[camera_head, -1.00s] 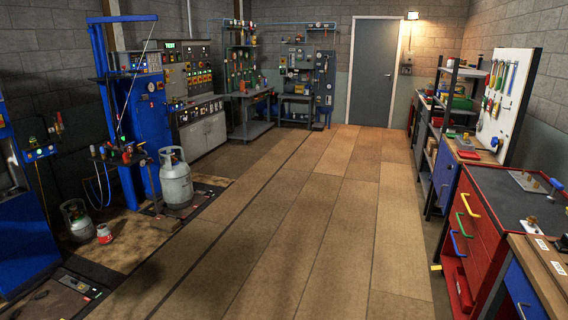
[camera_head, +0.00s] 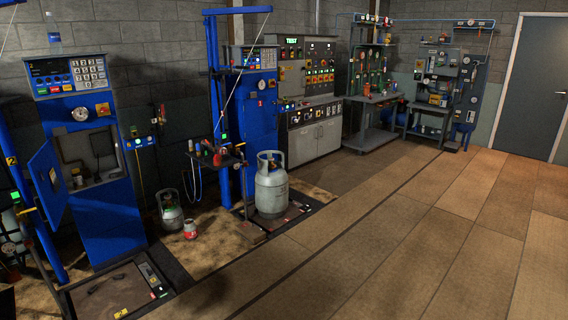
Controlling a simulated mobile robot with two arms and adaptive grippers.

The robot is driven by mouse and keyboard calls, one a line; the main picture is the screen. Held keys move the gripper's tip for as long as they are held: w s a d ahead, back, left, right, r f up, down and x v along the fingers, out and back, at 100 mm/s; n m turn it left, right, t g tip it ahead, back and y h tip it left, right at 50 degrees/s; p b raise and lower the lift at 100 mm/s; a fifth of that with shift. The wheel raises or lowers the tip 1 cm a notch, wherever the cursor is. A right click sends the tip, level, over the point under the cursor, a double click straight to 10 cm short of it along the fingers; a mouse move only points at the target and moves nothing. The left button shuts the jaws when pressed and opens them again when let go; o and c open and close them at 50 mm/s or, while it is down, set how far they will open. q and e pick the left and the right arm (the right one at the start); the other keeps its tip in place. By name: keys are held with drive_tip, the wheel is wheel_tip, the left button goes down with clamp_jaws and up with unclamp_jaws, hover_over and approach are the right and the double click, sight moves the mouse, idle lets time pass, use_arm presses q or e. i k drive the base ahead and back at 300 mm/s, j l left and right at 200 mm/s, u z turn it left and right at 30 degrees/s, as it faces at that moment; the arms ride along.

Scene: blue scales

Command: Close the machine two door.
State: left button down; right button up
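A blue machine (camera_head: 112,235) stands at the left, with a keypad panel on top. Its blue door (camera_head: 47,183) is swung open to the left and shows a dark compartment (camera_head: 97,150) behind it. A yellow label that seems to read 2 is on the blue post beside this door. Another blue machine (camera_head: 256,120) stands further back, and no open door shows on it. Neither of my grippers is in view.
A large grey gas cylinder (camera_head: 271,190) stands on a low platform. A smaller cylinder (camera_head: 172,214) and a red-and-white can (camera_head: 190,230) stand nearer the open machine. A low platform (camera_head: 118,290) lies before that machine. The wooden floor (camera_head: 400,265) is clear.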

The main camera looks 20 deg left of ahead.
sight(54, 198)
drive_tip(key=i+j+u, duration=0.15)
drive_tip(key=u, duration=0.25)
drive_tip(key=i+u, duration=0.7)
drive_tip(key=u, duration=0.15)
drive_tip(key=i+u, duration=0.3)
drive_tip(key=u, duration=0.15)
drive_tip(key=i+j+u, duration=0.2)
drive_tip(key=i, duration=1.45)
drive_tip(key=l, duration=0.15)
